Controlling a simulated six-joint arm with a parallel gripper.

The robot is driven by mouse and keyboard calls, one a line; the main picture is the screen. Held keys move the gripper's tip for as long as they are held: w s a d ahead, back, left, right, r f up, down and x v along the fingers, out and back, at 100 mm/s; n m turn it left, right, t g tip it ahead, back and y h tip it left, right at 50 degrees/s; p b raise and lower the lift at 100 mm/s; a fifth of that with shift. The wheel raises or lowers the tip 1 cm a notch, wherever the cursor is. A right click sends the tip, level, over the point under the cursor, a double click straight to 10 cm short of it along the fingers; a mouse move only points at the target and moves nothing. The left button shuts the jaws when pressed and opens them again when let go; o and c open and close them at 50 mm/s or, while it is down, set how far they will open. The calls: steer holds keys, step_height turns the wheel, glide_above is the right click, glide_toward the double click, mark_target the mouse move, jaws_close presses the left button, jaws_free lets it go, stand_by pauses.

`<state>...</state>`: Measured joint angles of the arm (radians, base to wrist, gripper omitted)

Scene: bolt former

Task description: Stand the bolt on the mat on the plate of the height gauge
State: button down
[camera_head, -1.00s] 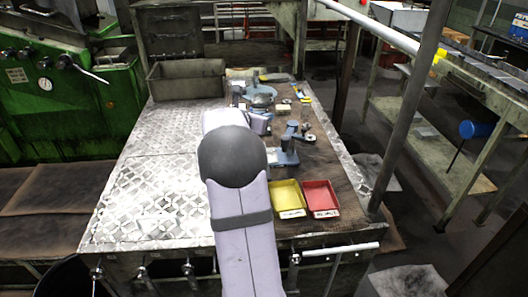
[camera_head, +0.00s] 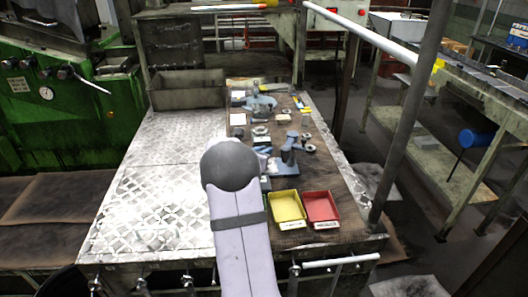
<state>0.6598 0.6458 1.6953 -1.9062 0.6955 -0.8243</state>
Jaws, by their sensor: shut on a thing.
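My arm rises from the front edge of the bench, and its dark round joint covers part of the work area. My gripper is hidden behind that joint; only a pale bit of my wrist shows at its right edge. A blue-grey stand with a column and base, which looks like the height gauge (camera_head: 290,156), stands on the brown right part of the bench, just right of my arm. I cannot make out its plate clearly. I cannot pick out the bolt or its mat; they are too small or hidden.
A yellow tray (camera_head: 286,206) and a red tray (camera_head: 320,206) lie at the front right. Several small tools and parts, with a blue-grey vice-like device (camera_head: 262,103), stand farther back. A grey metal bin (camera_head: 187,89) is at the back left. The left metal bench top (camera_head: 150,190) is clear.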

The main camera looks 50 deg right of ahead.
steer(key=shift+f, duration=0.2)
steer(key=c, duration=1.8)
jaws_free()
steer(key=shift+o, duration=0.2)
steer(key=shift+r, duration=0.1)
steer(key=shift+r, duration=0.15)
steer(key=shift+a, duration=0.4)
steer(key=b+v, duration=0.2)
steer(key=v, duration=0.9)
steer(key=shift+s+a, duration=0.1)
